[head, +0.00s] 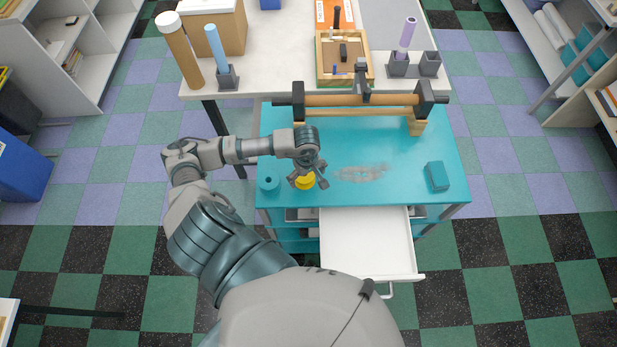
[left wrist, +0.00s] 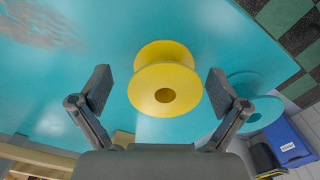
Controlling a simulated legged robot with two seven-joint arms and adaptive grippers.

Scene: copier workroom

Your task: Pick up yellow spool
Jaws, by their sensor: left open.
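The yellow spool (head: 304,181) stands on the teal tabletop (head: 395,170) near its front edge. It is partly hidden by my left gripper (head: 308,178) in the head view. In the left wrist view the spool (left wrist: 166,84) lies between the two open fingers of my left gripper (left wrist: 160,92), with a gap on each side. The fingers do not appear to touch it. My right gripper is not in view.
A teal spool (head: 268,184) stands left of the yellow one. A teal block (head: 437,176) sits at the right. A roller rack (head: 362,101) crosses the table's back. An open white drawer (head: 366,240) juts out below the front edge.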

